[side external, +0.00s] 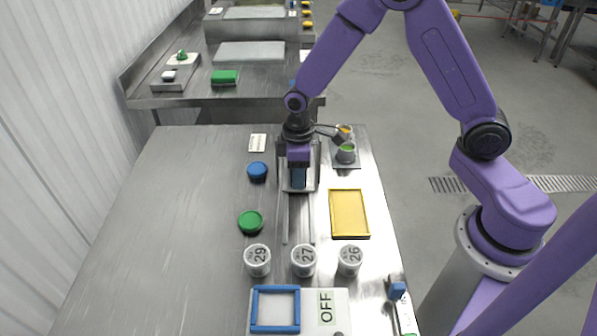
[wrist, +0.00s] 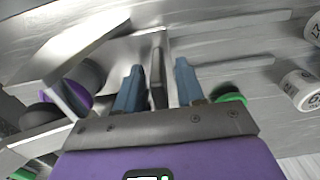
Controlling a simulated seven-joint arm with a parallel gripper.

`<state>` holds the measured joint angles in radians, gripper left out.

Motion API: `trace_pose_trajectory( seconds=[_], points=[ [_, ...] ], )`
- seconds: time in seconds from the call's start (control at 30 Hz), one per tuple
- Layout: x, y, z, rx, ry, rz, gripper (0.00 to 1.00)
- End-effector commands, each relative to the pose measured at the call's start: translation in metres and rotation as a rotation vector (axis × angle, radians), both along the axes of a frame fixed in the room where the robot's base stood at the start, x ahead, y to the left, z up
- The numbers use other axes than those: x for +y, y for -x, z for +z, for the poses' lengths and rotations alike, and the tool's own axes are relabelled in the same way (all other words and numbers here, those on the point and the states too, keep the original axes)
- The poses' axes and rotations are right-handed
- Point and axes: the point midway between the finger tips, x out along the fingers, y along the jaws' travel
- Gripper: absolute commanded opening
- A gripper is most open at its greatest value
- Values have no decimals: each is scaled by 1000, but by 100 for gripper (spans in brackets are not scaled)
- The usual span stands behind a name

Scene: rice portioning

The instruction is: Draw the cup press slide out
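The cup press (side external: 313,160) is a grey metal frame at the middle of the steel table, with two long rails (side external: 285,215) running from it towards the near side. My gripper (side external: 299,180) is down at the press, over the rails' far end. In the wrist view my gripper (wrist: 158,85) has its two blue fingers apart, one on each side of an upright grey bar (wrist: 157,66), which looks like the slide's handle. Gaps show between the bar and both fingers. The slide's body is mostly hidden by my gripper in the side view.
White cups numbered 29 (side external: 257,260), 27 (side external: 303,261) and 26 (side external: 349,260) stand beyond the rails' near end. A yellow tray (side external: 349,213) lies right; blue (side external: 257,171) and green (side external: 250,221) round pieces lie left. A blue frame (side external: 275,309) sits nearest. The table's left is clear.

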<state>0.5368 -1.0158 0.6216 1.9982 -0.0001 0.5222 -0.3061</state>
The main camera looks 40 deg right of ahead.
Motion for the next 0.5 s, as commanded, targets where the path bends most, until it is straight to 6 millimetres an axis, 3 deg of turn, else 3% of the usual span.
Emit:
trace_pose_trajectory(
  seconds=[0.23, 0.33, 0.37, 0.5],
  points=[
    [0, 0, 0, -1, -1, 0, 38],
    [0, 0, 0, 0, 0, 0, 6],
    [0, 0, 0, 0, 0, 0, 0],
    [0, 0, 0, 0, 0, 0, 0]
  ],
)
